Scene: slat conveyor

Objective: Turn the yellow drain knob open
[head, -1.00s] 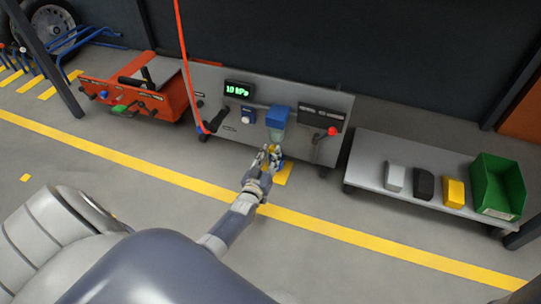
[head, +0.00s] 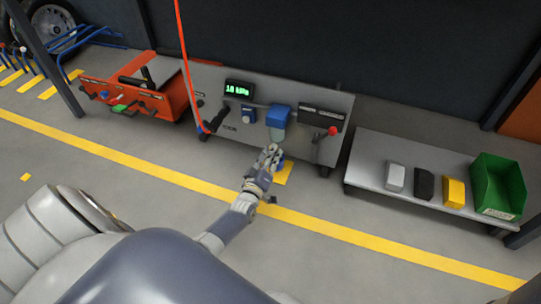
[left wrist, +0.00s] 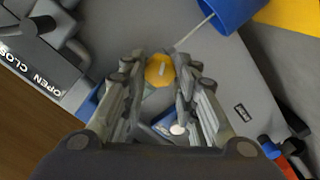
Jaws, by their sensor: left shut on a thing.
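The yellow drain knob (left wrist: 160,70) shows in the left wrist view as a round yellow disc with a pale mark on its face. My left gripper (left wrist: 160,84) has its two fingers on either side of the knob and is shut on it. In the head view my left gripper (head: 273,152) is at the lower front of the grey panel, just below the filter unit with a blue top (head: 278,117) and a clear bowl (head: 277,134). The knob is hidden there behind the fingers. My right gripper is not in view.
The grey panel (head: 220,77) carries a green-lit display (head: 238,89), a black lever (head: 215,121) and a red-knobbed lever (head: 332,131). A low grey table (head: 372,165) at the right holds three blocks and a green bin (head: 497,186). Open floor lies in front.

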